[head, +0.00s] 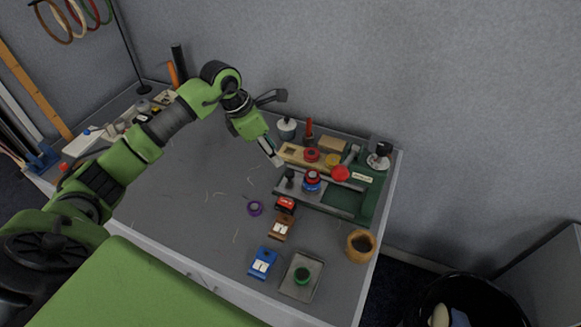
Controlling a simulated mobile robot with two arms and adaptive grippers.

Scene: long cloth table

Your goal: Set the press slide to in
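The press stands at the right end of the table, with a green base (369,200), a grey bed plate (335,196) and a tan bar at the back. A red ball-like knob (340,173) sits over its middle. A round red-and-blue piece (312,181) is on the bed. I cannot tell which part is the slide or where it stands. My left gripper (281,129) hangs just left of and behind the press, its fingers spread wide and empty. One finger points toward the tan bar's left end; I cannot tell whether it touches. My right gripper is out of view.
In front of the press are a purple roll (255,208), a brown block (281,227), a blue block (262,262), a grey tray (288,283) with a green piece, and a tan round pot (360,246). A bottle (287,129) stands behind. The table's middle is mostly clear.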

